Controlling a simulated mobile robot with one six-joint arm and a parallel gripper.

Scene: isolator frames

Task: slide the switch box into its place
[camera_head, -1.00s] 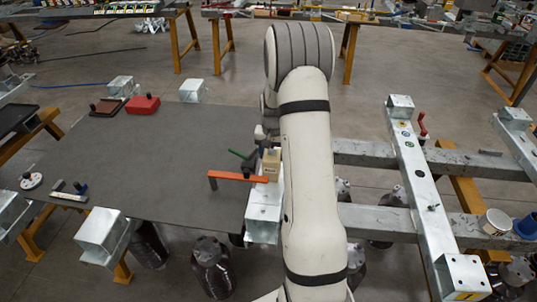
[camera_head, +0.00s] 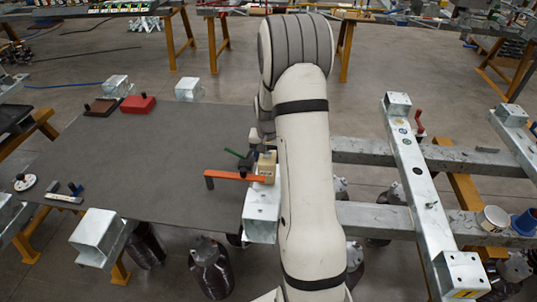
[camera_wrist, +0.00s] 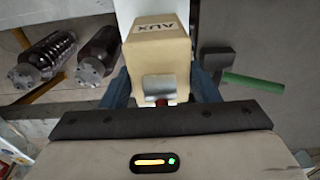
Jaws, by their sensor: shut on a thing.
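The switch box (camera_head: 266,167) is a beige block at the right edge of the dark plate, just left of my arm. In the wrist view the box (camera_wrist: 158,48) shows the letters AUX and a metal bracket with a bit of red on its near face. My gripper (camera_wrist: 162,85) has a dark finger on each side of the box and is shut on it. The box is over a galvanized beam end (camera_head: 262,208); I cannot tell whether they touch. My arm hides most of the gripper in the head view.
An orange bar (camera_head: 233,176) lies just left of the box, with a green handle (camera_head: 235,153) beside it; the handle (camera_wrist: 252,81) is right of the box in the wrist view. A red block (camera_head: 138,103) is on the plate's far side. Grey beams (camera_head: 375,217) lie right.

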